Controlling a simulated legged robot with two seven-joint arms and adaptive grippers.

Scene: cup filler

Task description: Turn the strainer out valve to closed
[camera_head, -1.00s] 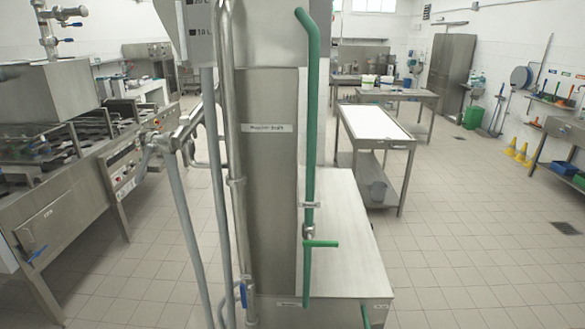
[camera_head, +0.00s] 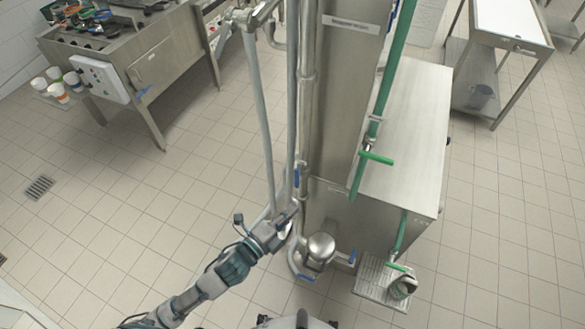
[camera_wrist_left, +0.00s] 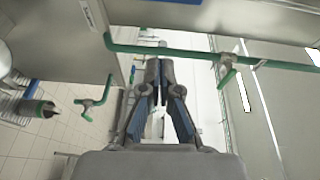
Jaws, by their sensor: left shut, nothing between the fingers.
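My left gripper (camera_head: 292,210) comes in from the lower left beside the steel pipes. In the left wrist view its fingers (camera_wrist_left: 157,68) are together and empty, with a green pipe (camera_wrist_left: 185,54) behind the tips. A rounded steel housing (camera_head: 320,248) stands low by the column, with a blue handle (camera_head: 352,257) at its right and another blue handle (camera_head: 305,277) below it. A third blue handle (camera_head: 297,177) is upright on the pipe above my gripper. No readable label shows which is the strainer out valve. My right gripper is not in view.
A green valve handle (camera_head: 376,158) sits on the vertical green pipe, and a lower green handle (camera_head: 400,267) is above a floor grate (camera_head: 368,282). The steel box (camera_head: 410,130) stands right of the column.

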